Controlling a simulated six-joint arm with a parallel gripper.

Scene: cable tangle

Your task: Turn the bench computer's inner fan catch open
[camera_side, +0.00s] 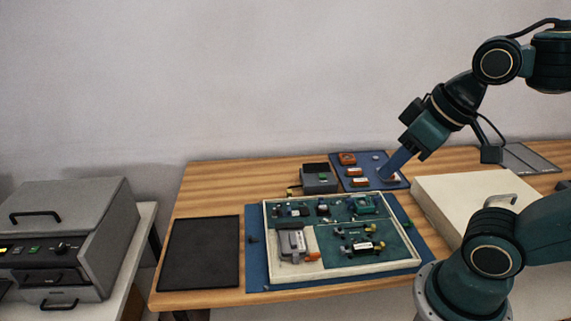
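The open bench computer (268,240) is a shallow pale-rimmed case on a blue mat, with green boards and small parts inside. A grey unit (291,243) with an orange piece (312,257) at its lower right sits in the front left of the case. A teal square part (363,205) sits at the back right. I cannot tell which of these is the fan or its inner catch. My gripper (390,172) points down and left, above or at a small blue mat behind the case, apart from the computer. A blue bar extends from it; whether this is fingers or a held tool is unclear.
The small blue mat (366,183) carries several orange and white items. A grey box (319,179) stands left of it. A black pad (199,252) lies at the left of the table. A pale slab (455,195) lies right of the computer. A grey machine (65,235) stands far left.

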